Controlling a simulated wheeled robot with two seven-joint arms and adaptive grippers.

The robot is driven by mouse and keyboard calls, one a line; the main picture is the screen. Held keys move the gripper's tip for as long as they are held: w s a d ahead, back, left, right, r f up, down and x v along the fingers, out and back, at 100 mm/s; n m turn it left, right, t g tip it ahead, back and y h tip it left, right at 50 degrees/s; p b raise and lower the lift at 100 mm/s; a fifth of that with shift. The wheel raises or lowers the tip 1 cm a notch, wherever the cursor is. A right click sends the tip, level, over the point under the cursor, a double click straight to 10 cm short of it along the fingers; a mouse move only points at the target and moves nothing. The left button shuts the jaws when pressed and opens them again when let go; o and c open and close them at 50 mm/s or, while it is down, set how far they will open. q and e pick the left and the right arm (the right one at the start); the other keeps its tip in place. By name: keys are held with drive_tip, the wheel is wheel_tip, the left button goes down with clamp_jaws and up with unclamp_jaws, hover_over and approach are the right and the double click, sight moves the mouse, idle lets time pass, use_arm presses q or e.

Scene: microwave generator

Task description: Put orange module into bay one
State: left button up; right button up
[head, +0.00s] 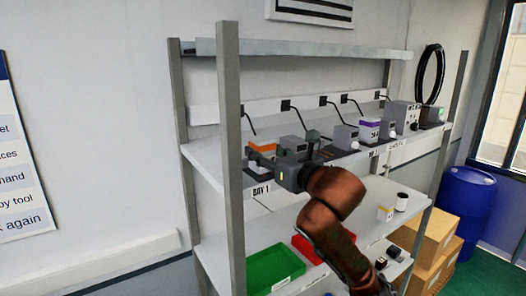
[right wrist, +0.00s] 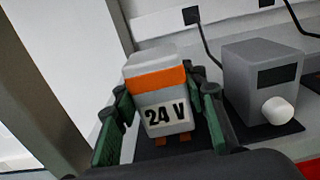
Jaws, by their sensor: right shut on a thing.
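The orange module (right wrist: 158,108) is a pale grey block with an orange band and "24 V" on its front. In the right wrist view it stands between the green-padded fingers of my right gripper (right wrist: 164,98), which is shut on it. In the head view the orange module (head: 262,148) shows partly behind my right gripper (head: 280,153), above the shelf edge label "BAY 1" (head: 261,190). A dark pad (right wrist: 150,153) shows below the module. Whether the module touches it is hidden. My left gripper is not in view.
A grey unit with a white knob (right wrist: 276,108) stands close to the module's right. A shelf post (head: 230,150) stands at the left. Green (head: 274,269) and red (head: 308,249) bins sit below.

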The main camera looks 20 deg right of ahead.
drive_tip(key=o, duration=1.1)
drive_tip(key=shift+o, duration=1.3)
drive_tip(key=shift+d, duration=0.1)
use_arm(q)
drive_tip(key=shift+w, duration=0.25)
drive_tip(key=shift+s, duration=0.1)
use_arm(e)
drive_tip(key=shift+s, duration=0.25)
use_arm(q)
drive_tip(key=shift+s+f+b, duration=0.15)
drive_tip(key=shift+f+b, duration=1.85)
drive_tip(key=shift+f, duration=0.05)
use_arm(e)
drive_tip(key=s+d, duration=0.1)
drive_tip(key=s, duration=1)
drive_tip(key=shift+s+d, duration=0.25)
drive_tip(key=shift+d, duration=0.05)
